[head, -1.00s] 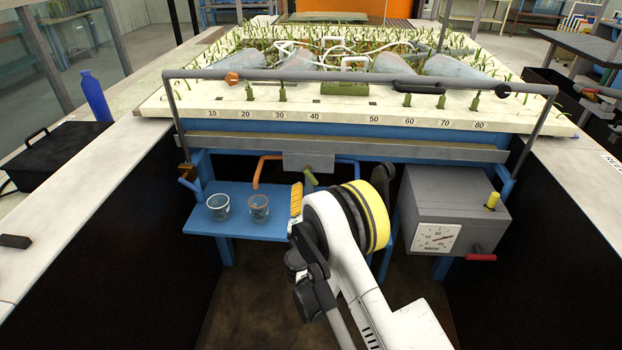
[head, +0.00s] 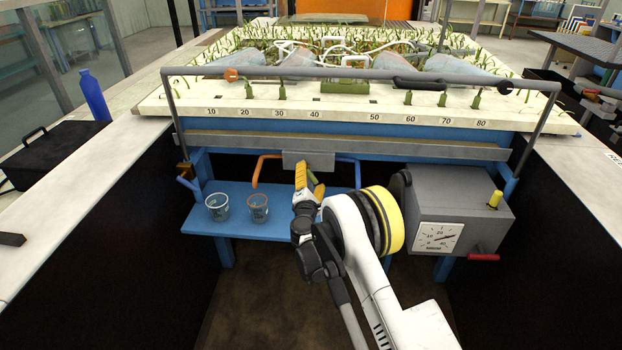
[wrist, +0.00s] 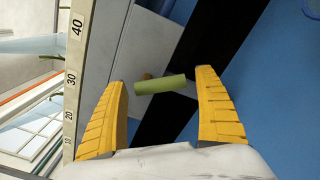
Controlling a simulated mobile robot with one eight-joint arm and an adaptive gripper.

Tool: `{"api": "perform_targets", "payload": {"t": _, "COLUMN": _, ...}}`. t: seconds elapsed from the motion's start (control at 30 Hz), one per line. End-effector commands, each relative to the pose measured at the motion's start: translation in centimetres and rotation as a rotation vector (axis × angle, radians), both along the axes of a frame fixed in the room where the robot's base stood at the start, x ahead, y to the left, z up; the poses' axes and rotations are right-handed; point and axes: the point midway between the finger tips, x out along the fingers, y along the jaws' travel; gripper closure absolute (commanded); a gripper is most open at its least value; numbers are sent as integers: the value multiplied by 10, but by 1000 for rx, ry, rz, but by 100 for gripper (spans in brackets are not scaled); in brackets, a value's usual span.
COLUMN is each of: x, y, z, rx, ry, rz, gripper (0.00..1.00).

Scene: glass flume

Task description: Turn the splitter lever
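The splitter is a grey box (head: 300,159) under the flume's front edge, with an orange pipe (head: 262,162) on its left and a blue pipe (head: 352,163) on its right. Its lever has a green handle (head: 312,178), partly hidden by my gripper (head: 309,180) in the head view. In the wrist view the green lever (wrist: 160,84) lies nearly crosswise in the gap between the yellow fingertips of my gripper (wrist: 161,74). The fingers are spread wide, and neither visibly grips the lever.
Two clear beakers (head: 217,207) (head: 258,207) stand on a blue shelf (head: 232,228) to the left below. A grey box with a dial (head: 437,237) and red handle stands to the right of my arm. A grey rail (head: 360,73) runs above, along the flume's front.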

Motion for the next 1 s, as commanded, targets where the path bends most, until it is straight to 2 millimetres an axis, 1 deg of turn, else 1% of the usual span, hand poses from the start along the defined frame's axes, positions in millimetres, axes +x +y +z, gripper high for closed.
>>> {"api": "perform_targets", "payload": {"t": 0.03, "x": 0, "y": 0, "z": 0, "rx": 0, "ry": 0, "rz": 0, "gripper": 30}}
{"api": "perform_targets", "payload": {"t": 0.07, "x": 0, "y": 0, "z": 0, "rx": 0, "ry": 0, "rz": 0, "gripper": 39}}
{"api": "perform_targets", "payload": {"t": 0.1, "x": 0, "y": 0, "z": 0, "rx": 0, "ry": 0, "rz": 0, "gripper": 51}}
{"api": "perform_targets", "payload": {"t": 0.17, "x": 0, "y": 0, "z": 0, "rx": 0, "ry": 0, "rz": 0, "gripper": 69}}
{"api": "perform_targets", "payload": {"t": 0.2, "x": 0, "y": 0, "z": 0, "rx": 0, "ry": 0, "rz": 0, "gripper": 71}}
{"api": "perform_targets", "payload": {"t": 0.37, "x": 0, "y": 0, "z": 0, "rx": 5, "ry": 0, "rz": 0, "gripper": 71}}
{"api": "perform_targets", "payload": {"t": 0.57, "x": 0, "y": 1, "z": -1, "rx": 59, "ry": -2, "rz": 0, "gripper": 71}}
{"api": "perform_targets", "payload": {"t": 1.0, "x": 0, "y": 7, "z": -4, "rx": 362, "ry": -12, "rz": 0, "gripper": 71}}
